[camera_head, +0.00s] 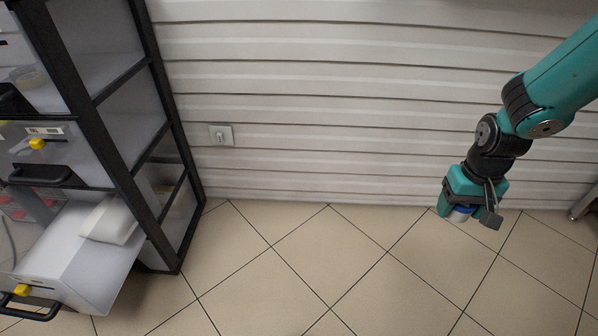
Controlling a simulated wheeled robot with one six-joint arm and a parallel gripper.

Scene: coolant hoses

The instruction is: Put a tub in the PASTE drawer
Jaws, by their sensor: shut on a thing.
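My gripper (471,211) is at the right, above the tiled floor, pointing down. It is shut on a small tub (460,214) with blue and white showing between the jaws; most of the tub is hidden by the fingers. At the left a drawer (75,262) stands pulled out low in a black-framed cabinet, with a yellow knob and a black handle at its front. A white rounded item (110,220) lies at it. The drawer's label is too small to read. My gripper is far to the right of the drawer.
The black-framed cabinet (132,190) fills the left side. Another drawer (45,145) with a yellow knob sits above the pulled-out one. A white slatted wall (330,100) with a socket (221,135) closes the back. The tiled floor (310,265) between cabinet and gripper is clear.

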